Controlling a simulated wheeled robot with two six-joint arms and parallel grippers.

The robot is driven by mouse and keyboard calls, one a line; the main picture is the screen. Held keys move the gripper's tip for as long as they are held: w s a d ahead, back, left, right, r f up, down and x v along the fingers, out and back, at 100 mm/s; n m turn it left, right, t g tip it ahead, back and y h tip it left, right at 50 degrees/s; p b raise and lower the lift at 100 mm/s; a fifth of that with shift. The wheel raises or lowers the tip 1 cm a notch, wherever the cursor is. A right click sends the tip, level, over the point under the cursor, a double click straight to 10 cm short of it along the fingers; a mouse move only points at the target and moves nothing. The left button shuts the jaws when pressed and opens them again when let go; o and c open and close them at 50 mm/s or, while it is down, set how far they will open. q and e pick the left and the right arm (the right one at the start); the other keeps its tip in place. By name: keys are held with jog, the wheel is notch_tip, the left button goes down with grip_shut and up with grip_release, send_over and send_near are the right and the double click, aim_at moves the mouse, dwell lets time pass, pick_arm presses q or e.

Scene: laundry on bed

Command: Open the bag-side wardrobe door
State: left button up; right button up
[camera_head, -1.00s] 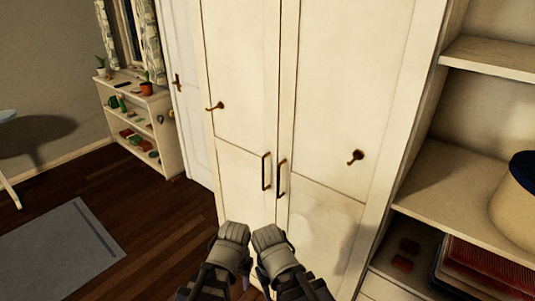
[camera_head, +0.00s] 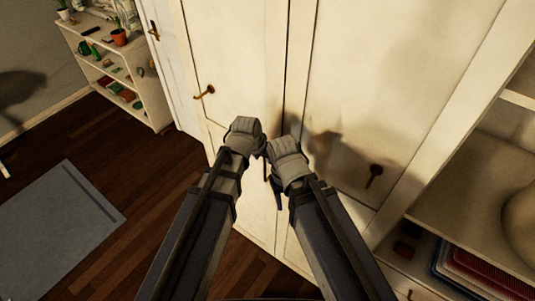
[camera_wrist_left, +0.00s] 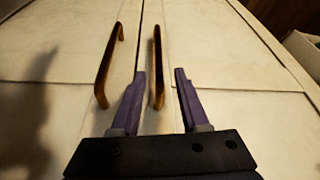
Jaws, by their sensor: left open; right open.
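The cream wardrobe has a left door (camera_head: 235,70) and a right door (camera_head: 375,75), both looking shut. I cannot tell which is the bag side, as no bag is clearly in view. In the left wrist view two brass bar handles stand side by side, one at the left (camera_wrist_left: 108,65) and one at the right (camera_wrist_left: 157,65) of the door seam. My left gripper (camera_wrist_left: 160,75) is open, its purple fingers around the right one in that picture; contact is unclear. In the head view my left gripper (camera_head: 260,148) and right gripper (camera_head: 276,182) largely hide the handles. The right is open.
Open shelves (camera_head: 465,190) with folded cloth stand at the right. A low shelf unit (camera_head: 115,75) is at the left. The wooden floor around the grey rug (camera_head: 60,225) is clear.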

pick_arm(q)
jog(key=shift+s, duration=0.15)
jog(key=b+x, duration=0.7)
jog(key=x, duration=0.1)
jog(key=shift+r, duration=0.1)
grip_shut()
dwell(0.4)
dwell(1.1)
